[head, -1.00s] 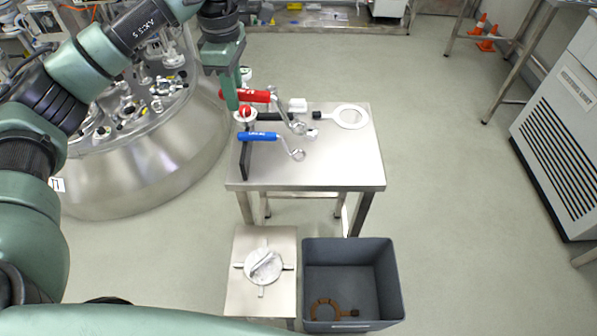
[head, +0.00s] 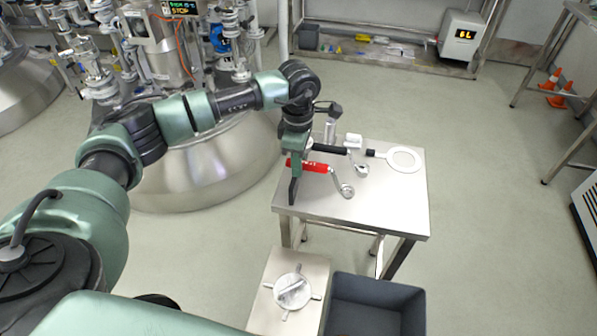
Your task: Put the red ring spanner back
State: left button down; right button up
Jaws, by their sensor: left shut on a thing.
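The red ring spanner (head: 315,167) has a red handle and a metal ring end that points right and down. My left gripper (head: 296,164) is over the left part of the table and shut on the red handle near its left end. I cannot tell whether the red spanner rests on anything. No blue spanner shows now. My right gripper is out of view.
In front are a low stand (head: 265,305) with a round cap and a grey bin (head: 420,312). A round vessel (head: 210,175) is behind my left arm.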

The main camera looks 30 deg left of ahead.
pick_arm(q)
notch_tip(320, 180, down, 4)
jog(key=shift+f+p, duration=0.1)
jog(key=shift+p, duration=0.2)
jog(key=shift+f+b, duration=0.6)
jog(key=c, duration=1.3)
grip_release()
notch_tip(320, 180, up, 13)
jog(key=shift+r+b, duration=0.2)
jog(key=shift+b, duration=0.55)
